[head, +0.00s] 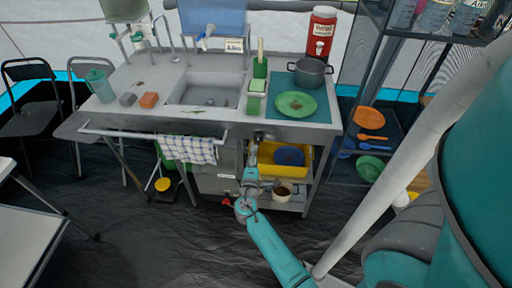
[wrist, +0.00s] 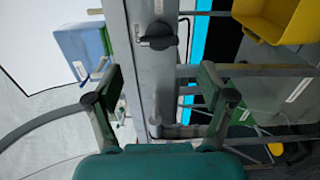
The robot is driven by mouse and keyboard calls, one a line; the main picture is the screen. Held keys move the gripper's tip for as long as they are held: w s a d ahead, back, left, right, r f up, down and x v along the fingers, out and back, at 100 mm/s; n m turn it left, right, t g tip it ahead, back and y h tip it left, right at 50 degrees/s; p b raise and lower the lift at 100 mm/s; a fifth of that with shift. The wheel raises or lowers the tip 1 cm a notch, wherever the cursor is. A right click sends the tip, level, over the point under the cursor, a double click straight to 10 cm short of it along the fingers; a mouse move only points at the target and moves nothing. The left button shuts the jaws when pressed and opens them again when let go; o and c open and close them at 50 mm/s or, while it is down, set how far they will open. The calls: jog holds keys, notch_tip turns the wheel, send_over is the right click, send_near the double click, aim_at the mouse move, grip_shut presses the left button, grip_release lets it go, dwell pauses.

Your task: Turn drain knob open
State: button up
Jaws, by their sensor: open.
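A black knob (wrist: 158,37) is mounted on the grey metal front panel of the sink unit in the wrist view. It lies beyond my fingertips, above the middle of the gap in that picture. In the head view a small dark knob (head: 258,136) shows on the front edge of the counter, right of the towel. My gripper (wrist: 161,78) is open and empty, with its two green fingers apart and not touching the knob. In the head view my gripper (head: 251,175) is small, low in front of the unit.
The sink basin (head: 206,90) is in the counter. A checked towel (head: 187,150) hangs on the front rail (head: 145,134), left of my gripper. A yellow tub (head: 268,161) stands on the shelf below the counter. A shelf rack stands at the right. Dark floor in front is partly free.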

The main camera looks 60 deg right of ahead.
jog(key=shift+v, duration=1.85)
jog(key=s+a+f+t+y, duration=0.25)
jog(key=s+a+y, duration=0.4)
jog(key=a, duration=0.55)
jog(key=s+a+f+t+y, duration=0.2)
jog(key=s+a+f+y, duration=0.4)
jog(key=a, duration=0.6)
jog(key=s+a+r+m+t+y, duration=0.1)
jog(key=s+a+r, duration=0.4)
jog(key=r, duration=0.5)
jog(key=s+a+r+m+t+y, duration=0.2)
jog(key=s+a+r, duration=0.3)
jog(key=s+r, duration=0.4)
jog(key=shift+r+m+y, duration=0.55)
jog(key=shift+r+m, duration=0.35)
